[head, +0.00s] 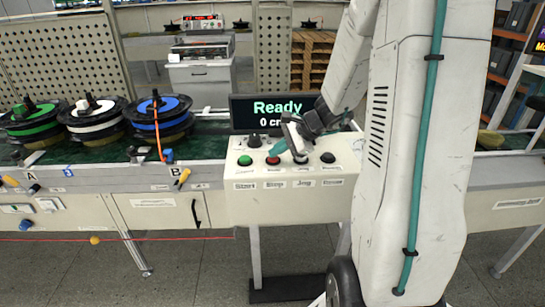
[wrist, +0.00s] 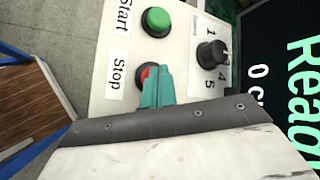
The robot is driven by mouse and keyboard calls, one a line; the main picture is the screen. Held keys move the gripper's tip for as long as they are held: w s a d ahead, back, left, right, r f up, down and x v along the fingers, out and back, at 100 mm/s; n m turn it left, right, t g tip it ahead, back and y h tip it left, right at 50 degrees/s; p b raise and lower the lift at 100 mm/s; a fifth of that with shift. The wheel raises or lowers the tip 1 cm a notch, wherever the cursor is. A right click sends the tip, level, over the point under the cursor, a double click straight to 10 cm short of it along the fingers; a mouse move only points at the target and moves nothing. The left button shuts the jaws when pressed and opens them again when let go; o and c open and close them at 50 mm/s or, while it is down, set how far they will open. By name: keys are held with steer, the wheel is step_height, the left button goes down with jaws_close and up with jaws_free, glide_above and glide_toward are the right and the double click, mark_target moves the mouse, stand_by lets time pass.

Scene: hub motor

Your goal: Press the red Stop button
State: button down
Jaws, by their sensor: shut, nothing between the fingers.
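The red Stop button (head: 272,161) sits on the front of the cream control box (head: 240,205), between the green Start button (head: 245,160) and the Jog button (head: 300,158). My gripper (head: 279,147) is shut and empty, its teal fingertips just above and beside the red button. In the wrist view the fingertips (wrist: 153,80) lie over the red button (wrist: 145,74), hiding most of it; a red edge shows beside the "Stop" label (wrist: 116,74). I cannot tell whether the fingertips touch it.
A black selector knob (wrist: 211,54) stands close beside the buttons. A display (head: 275,112) reading "Ready" stands behind the box. A black button (head: 328,158) is at the right. Spools (head: 158,118) stand on the bench at left.

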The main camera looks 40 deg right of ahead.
mark_target(277, 158)
steer(key=shift+r, duration=0.95)
steer(key=shift+r, duration=2.5)
steer(key=s+a+n, duration=0.1)
steer(key=s+a+f+n+g, duration=0.1)
steer(key=s, duration=0.1)
steer(key=s+n+g, duration=0.1)
steer(key=shift+s+a+f, duration=0.2)
steer(key=shift+s+a, duration=0.15)
steer(key=shift+a, duration=0.05)
steer(key=s+a+r+n+g+h, duration=0.2)
steer(key=s+a+r+n, duration=0.1)
steer(key=s+a+n, duration=0.4)
steer(key=s+a+r+n+g+h, duration=0.1)
steer(key=s+a+r+n+h, duration=0.2)
steer(key=s+a+n, duration=0.5)
steer(key=shift+s+r+n+g+h, duration=0.35)
steer(key=shift+s+r+n, duration=0.3)
steer(key=shift+s, duration=2.65)
